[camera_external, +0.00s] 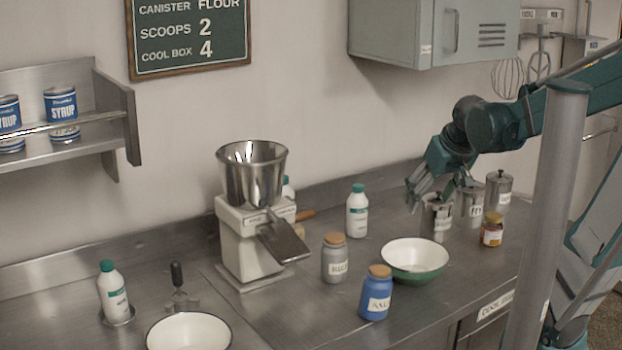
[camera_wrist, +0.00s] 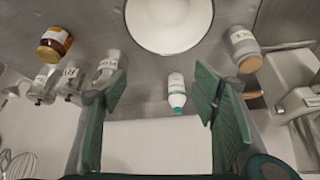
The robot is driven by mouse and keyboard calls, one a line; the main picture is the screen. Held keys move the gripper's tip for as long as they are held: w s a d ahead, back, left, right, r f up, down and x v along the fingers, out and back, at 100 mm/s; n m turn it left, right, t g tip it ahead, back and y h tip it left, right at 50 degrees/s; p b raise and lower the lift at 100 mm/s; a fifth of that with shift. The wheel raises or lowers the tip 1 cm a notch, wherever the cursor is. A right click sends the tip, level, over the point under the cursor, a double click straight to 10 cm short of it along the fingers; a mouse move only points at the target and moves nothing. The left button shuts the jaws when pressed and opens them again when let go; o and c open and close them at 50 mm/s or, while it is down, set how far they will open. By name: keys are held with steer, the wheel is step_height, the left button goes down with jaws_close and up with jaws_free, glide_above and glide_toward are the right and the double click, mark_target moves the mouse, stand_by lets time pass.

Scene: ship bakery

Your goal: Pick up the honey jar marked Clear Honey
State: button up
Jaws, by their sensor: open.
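The honey jar (camera_external: 492,229) is a small amber jar with a yellow lid and a pale label. It stands upright on the steel counter, right of the white-and-green bowl. The label is too small to read. In the wrist view the jar (camera_wrist: 55,43) is at the upper left, outside my fingers. My gripper (camera_external: 418,190) is open and empty above the back of the counter, left of the jar and partly in front of the metal canisters. In the wrist view my gripper (camera_wrist: 160,100) has its two green fingers wide apart.
Several metal canisters (camera_external: 498,188) stand close behind the honey jar. The bowl (camera_external: 414,262) is left of it. A white bottle (camera_external: 357,212) with a teal cap, a grey jar (camera_external: 334,262) and a blue jar (camera_external: 375,297) stand farther left. A wall cabinet (camera_external: 440,35) hangs above.

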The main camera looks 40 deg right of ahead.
mark_target(494, 217)
steer(key=d+f+m, duration=0.1)
steer(key=d+f, duration=0.2)
steer(key=d, duration=0.6)
steer(key=d+f+m+g+h+p, duration=0.1)
steer(key=d+f, duration=0.3)
steer(key=d, duration=0.6)
steer(key=d+f+m+g+p, duration=0.1)
steer(key=d+f, duration=0.3)
steer(key=d, duration=0.5)
steer(key=shift+s+d+m, duration=0.3)
steer(key=shift+d+m, duration=0.1)
steer(key=shift+m, duration=0.5)
steer(key=shift+s+d+f, duration=0.2)
steer(key=shift+d+f, duration=0.1)
steer(key=shift+d, duration=0.2)
steer(key=shift+x, duration=1.3)
steer(key=shift+f, duration=0.1)
steer(key=shift+s+d+x, duration=0.1)
steer(key=shift+x, duration=1.15)
steer(key=shift+s+d+x, duration=0.1)
steer(key=shift+x, duration=1.15)
steer(key=shift+c, duration=0.7)
